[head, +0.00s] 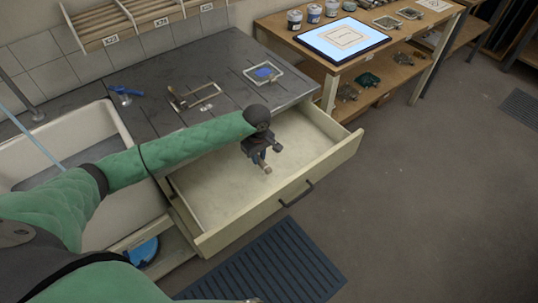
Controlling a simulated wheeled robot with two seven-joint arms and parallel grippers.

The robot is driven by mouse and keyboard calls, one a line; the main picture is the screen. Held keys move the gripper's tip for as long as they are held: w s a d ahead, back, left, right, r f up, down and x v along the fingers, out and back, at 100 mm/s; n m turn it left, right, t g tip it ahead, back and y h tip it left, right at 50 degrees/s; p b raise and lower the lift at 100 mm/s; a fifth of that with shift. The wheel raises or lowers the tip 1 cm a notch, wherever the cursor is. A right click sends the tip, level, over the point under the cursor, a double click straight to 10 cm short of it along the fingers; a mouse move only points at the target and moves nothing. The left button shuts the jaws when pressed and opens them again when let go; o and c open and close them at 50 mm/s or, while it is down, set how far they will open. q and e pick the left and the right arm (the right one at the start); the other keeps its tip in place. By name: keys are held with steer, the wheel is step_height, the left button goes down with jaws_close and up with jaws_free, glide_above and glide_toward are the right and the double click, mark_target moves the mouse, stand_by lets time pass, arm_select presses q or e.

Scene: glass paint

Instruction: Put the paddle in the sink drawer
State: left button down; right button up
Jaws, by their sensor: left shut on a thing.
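The sink drawer (208,203) is pulled open under the dark counter, to the right of the sink. My left gripper (265,164) is over the open drawer, pointing down, toward its right part. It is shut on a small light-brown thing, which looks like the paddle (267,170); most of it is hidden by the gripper. I cannot tell whether it touches the drawer floor. The rest of the drawer floor that shows is bare. My right gripper is not in view.
The counter (142,76) holds a blue tool (125,91), a wooden-handled tool (192,97) and a small frame with blue on it (264,73). The white sink (70,130) is at left. A workbench (290,20) with a lit panel stands behind. A slatted mat (270,265) lies below the drawer.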

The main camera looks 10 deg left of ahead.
mark_target(269, 162)
arm_select(q)
steer(key=w+d, duration=0.2)
steer(key=w, duration=0.1)
steer(key=shift+w+d, duration=0.1)
steer(key=shift+d, duration=0.2)
steer(key=shift+w+d, duration=0.15)
steer(key=shift+w, duration=0.1)
step_height(269, 162, down, 3)
steer(key=shift+r, duration=0.1)
steer(key=shift+f, duration=0.45)
steer(key=c, duration=1.3)
jaws_free()
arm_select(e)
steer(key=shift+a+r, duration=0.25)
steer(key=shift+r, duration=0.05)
